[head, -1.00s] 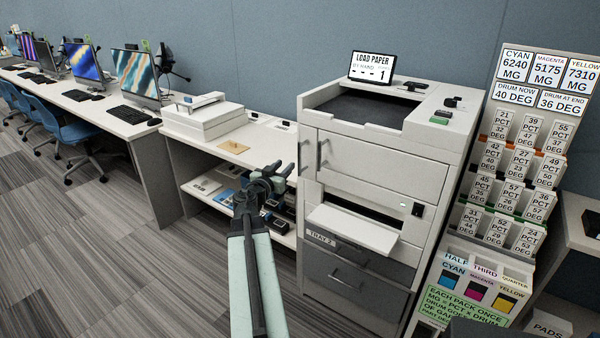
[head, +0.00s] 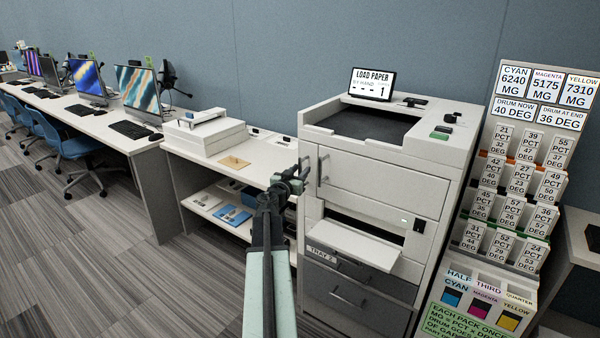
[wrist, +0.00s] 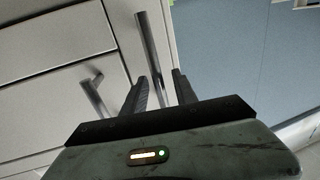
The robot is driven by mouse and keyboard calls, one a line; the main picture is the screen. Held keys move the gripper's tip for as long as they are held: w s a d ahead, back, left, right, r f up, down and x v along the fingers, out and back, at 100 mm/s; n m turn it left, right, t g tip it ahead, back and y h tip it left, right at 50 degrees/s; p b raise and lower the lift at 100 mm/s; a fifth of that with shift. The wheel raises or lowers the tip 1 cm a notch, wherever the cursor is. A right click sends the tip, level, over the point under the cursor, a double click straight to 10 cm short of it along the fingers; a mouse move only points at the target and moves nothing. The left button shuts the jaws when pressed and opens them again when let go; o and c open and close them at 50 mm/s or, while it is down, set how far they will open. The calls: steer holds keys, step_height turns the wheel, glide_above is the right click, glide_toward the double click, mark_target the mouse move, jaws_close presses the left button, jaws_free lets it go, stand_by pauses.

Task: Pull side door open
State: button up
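The white printer (head: 385,180) stands right of centre in the head view, and its narrow left panel, which looks like the side door (head: 311,205), appears closed. My gripper (head: 293,173) is at this left edge, at upper-panel height. In the wrist view, my gripper (wrist: 164,76) has its two dark fingers apart. A long grey bar handle (wrist: 150,50) runs down between them, with a gap to the right finger; I cannot tell whether it touches the left finger. A second grey handle (wrist: 94,96) shows further left, on a white panel.
The printer's paper shelf (head: 355,242) sticks out at the front, above grey drawers (head: 345,295). A low shelf unit (head: 222,205) stands left of the printer, and a card rack (head: 515,210) stands right. Grey floor (head: 110,270) is clear at the lower left.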

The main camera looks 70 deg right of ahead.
jaws_close()
stand_by(1.2)
